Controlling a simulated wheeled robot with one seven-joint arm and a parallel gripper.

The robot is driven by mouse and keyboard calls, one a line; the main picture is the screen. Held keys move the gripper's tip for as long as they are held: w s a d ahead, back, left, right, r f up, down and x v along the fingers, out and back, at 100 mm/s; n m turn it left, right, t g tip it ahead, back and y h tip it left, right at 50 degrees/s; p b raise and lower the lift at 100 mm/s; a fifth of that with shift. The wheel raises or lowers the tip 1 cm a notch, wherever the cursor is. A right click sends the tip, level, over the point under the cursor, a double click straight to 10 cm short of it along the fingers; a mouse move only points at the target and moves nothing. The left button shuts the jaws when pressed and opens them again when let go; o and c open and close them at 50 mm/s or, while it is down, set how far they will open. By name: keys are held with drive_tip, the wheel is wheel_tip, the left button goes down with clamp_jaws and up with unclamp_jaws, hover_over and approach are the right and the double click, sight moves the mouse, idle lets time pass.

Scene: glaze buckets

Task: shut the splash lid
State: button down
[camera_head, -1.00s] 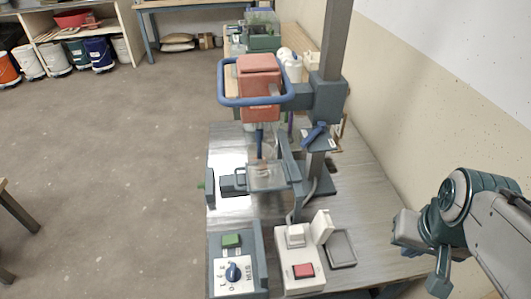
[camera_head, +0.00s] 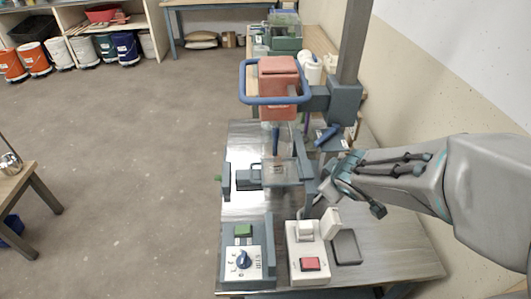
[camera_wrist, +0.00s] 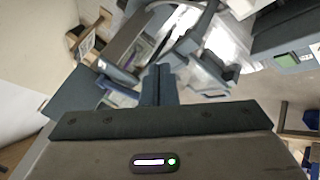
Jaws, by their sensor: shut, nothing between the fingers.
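The splash lid (camera_head: 282,172) looks like a clear panel with a dark frame, low on the mixer beneath its red head. A dark handle-like loop (camera_head: 247,178) shows at its left side. Whether the lid stands open or lies flat is hard to tell. My gripper (camera_head: 322,192) comes in from the right, beside the grey upright at the lid's right side, and its tips are partly hidden. In the wrist view my gripper (camera_wrist: 158,72) has its fingers together and empty, with clear panels beyond; I cannot tell whether it touches anything.
The mixer's red head (camera_head: 279,80) with a blue bar handle stands above, on a grey column (camera_head: 356,40). In front are a control box (camera_head: 243,258) with a blue knob and a white switch box (camera_head: 307,255) with a red button. The table's right front (camera_head: 395,265) is clear.

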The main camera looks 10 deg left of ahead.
drive_tip(key=s+a+f+n+g+y, duration=0.2)
drive_tip(key=a+f+n+y, duration=0.15)
drive_tip(key=a, duration=0.35)
drive_tip(key=s+a+f+n+g+y, duration=0.2)
drive_tip(key=a+n, duration=0.3)
drive_tip(key=a, duration=0.3)
drive_tip(key=w+a+f+b, duration=0.3)
drive_tip(key=w+a+f, duration=0.2)
drive_tip(key=w+f, duration=0.1)
drive_tip(key=shift+w+a, duration=0.35)
drive_tip(key=shift+w, duration=0.45)
drive_tip(key=shift+f, duration=0.1)
